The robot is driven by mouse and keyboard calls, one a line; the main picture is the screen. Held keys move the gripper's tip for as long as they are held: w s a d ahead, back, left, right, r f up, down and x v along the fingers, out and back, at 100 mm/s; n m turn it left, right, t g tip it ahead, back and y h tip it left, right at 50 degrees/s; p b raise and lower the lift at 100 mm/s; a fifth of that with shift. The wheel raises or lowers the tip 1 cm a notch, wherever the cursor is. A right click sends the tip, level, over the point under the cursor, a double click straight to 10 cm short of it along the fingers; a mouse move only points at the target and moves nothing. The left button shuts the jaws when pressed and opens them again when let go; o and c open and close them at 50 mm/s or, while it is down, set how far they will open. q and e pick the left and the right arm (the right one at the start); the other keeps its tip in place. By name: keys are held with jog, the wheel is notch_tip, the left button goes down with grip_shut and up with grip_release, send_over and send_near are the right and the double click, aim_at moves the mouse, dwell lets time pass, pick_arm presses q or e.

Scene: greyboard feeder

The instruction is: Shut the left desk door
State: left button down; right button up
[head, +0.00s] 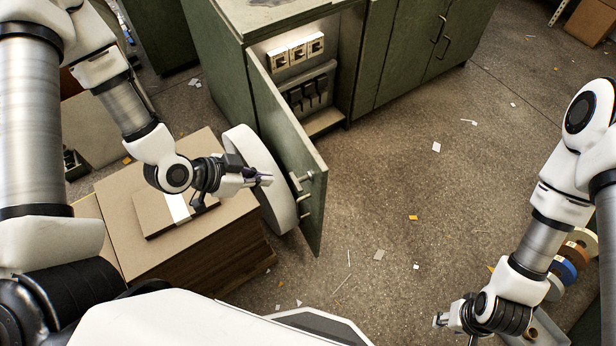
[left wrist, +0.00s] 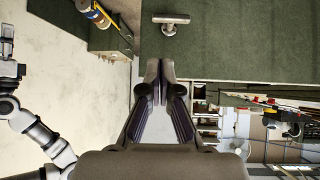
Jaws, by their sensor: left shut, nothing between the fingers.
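The left desk door (head: 284,137) is a green panel standing wide open, swung out from the green desk cabinet (head: 222,62). Its outer face is toward my left gripper, and a small metal handle (head: 301,183) sticks out near its free edge. In the left wrist view the door (left wrist: 240,45) fills the top, with the handle (left wrist: 171,22) beyond my fingertips. My left gripper (head: 266,180) is shut and empty, close to the door's outer face beside the handle; contact is unclear. My right gripper (head: 440,320) is low at the right, away from the door; its fingers are too small to read.
A large white disc (head: 243,143) stands between the wooden box (head: 120,220) and the door. The open compartment holds white sockets (head: 295,52) and dark items. Coloured rolls (head: 565,270) stand at the right. The floor right of the door has only paper scraps.

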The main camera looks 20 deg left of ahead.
aim_at(315, 176)
pick_arm(q)
jog(key=w+d+f, duration=0.1)
jog(key=w+d, duration=0.1)
jog(key=w+d+f, duration=0.2)
jog(key=d, duration=0.1)
jog(key=w+d+f, duration=0.2)
jog(key=shift+w+d, duration=0.2)
jog(key=shift+d, duration=0.1)
jog(key=shift+w+f, duration=0.1)
